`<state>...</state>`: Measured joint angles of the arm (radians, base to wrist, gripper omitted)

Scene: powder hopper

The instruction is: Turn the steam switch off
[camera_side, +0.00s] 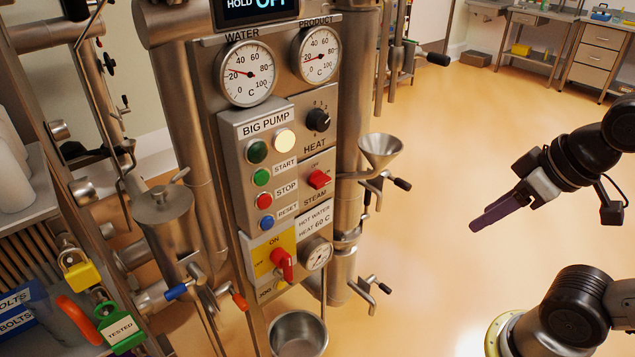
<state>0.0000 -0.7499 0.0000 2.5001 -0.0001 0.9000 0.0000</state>
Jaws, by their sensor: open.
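The steam switch (320,179) is a red rocker or knob on the grey control panel, just above the STEAM label. I cannot tell its setting from this view. My gripper (480,222) is at the right, clear of the panel, with its purple fingers pointing left and down toward the machine. It is open and empty. The fingers overlap in this view, so the gap between them is hard to see. Nothing hides the switch.
A black heat knob (318,119) sits above the switch and a metal funnel (380,150) juts out to its right. A red main switch (283,262) on yellow and a valve (372,284) are lower.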

